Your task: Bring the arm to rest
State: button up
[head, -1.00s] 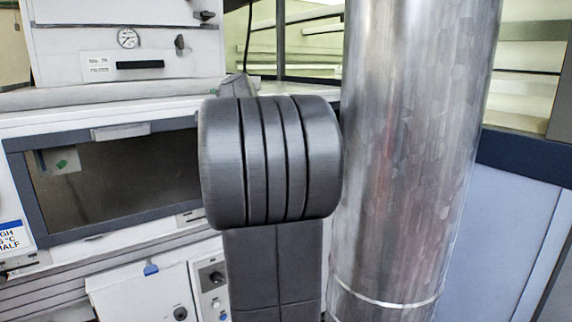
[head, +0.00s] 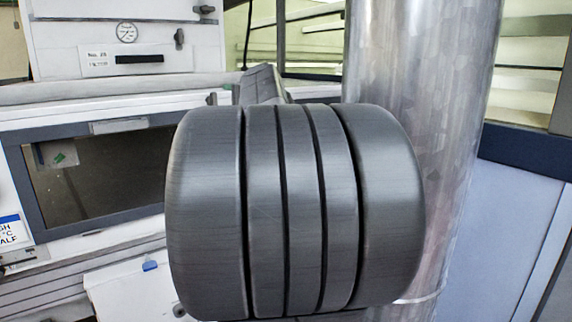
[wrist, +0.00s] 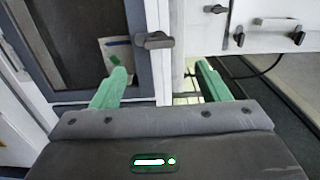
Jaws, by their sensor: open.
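My gripper (wrist: 160,88) shows in the wrist view with its two green fingers spread wide apart and nothing between them. It faces the edge of a dark-windowed door (wrist: 75,40) with a dark handle (wrist: 154,40) just beyond the fingertips. I cannot tell whether the fingers touch anything. In the head view my own dark grey arm joint fills the middle, and the gripper is hidden behind it.
A white machine with a dark window (head: 105,180) stands at the left, a pressure gauge (head: 127,33) above it. A thick metal column (head: 420,60) stands close at the right of the arm. A blue-grey panel (head: 500,230) lies further right.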

aim_at(215, 101)
jog(key=p+x, duration=0.2)
jog(key=x, duration=0.8)
jog(key=shift+r, duration=0.2)
jog(key=m+p, duration=0.3)
jog(key=shift+s+r, duration=0.1)
jog(key=shift+s, duration=0.05)
jog(key=shift+m+p, duration=0.85)
jog(key=shift+m, duration=0.25)
jog(key=m+p, duration=1.2)
jog(key=p, duration=0.1)
jog(key=shift+f+m, duration=0.25)
jog(key=shift+m, duration=0.05)
